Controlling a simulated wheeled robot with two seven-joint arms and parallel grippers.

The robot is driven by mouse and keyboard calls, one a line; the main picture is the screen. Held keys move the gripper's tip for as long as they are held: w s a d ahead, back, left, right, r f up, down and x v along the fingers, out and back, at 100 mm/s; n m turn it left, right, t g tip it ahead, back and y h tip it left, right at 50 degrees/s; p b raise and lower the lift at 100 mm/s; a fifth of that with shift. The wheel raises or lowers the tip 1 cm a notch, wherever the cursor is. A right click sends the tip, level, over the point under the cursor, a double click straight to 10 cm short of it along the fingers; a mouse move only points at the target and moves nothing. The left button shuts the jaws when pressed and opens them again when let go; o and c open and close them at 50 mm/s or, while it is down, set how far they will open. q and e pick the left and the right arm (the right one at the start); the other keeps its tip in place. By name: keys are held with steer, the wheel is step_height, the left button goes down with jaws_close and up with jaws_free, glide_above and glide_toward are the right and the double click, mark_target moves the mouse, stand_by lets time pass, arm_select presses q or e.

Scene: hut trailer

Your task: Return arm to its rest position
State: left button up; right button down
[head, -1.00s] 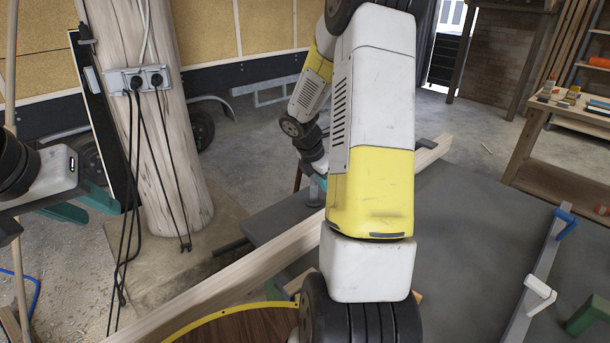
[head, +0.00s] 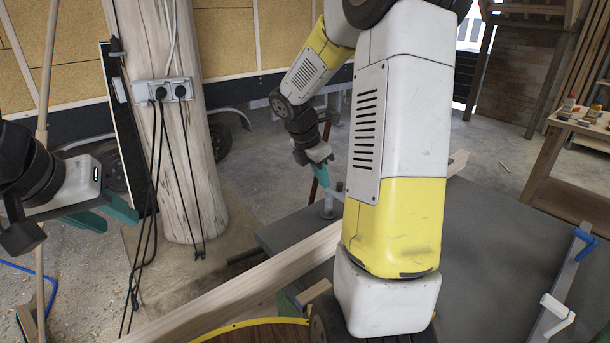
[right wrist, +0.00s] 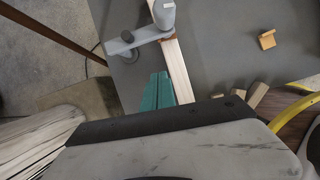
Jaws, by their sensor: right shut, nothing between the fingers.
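My right arm (head: 400,130), white and yellow, rises through the middle of the head view and bends over at the top. Its forearm comes down behind, to the right gripper (head: 325,180) above the far edge of the grey worktable (head: 480,230). Its teal fingers also show in the right wrist view (right wrist: 158,91), close together, with nothing held. They look near the pale beam and the grey clamp (right wrist: 150,36); contact cannot be told. My left gripper (head: 108,212) is at the left edge, its teal fingers apart and empty, over the floor.
A long pale beam (head: 245,285) lies along the worktable's left side. A wooden post (head: 180,130) with sockets (head: 165,90) and hanging black cables stands left. A bar clamp (head: 565,290) lies at the right. A small orange-brown block (right wrist: 267,40) lies on the table.

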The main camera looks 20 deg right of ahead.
steer(key=s+a+r+m+t+y, duration=0.2)
steer(key=s+a+r+m, duration=0.4)
steer(key=s+m, duration=0.4)
steer(key=s+a+r+m+t+y, duration=0.3)
steer(key=s+a+r+m, duration=0.4)
steer(key=s+m, duration=0.3)
steer(key=shift+a+y, duration=0.7)
stand_by(0.5)
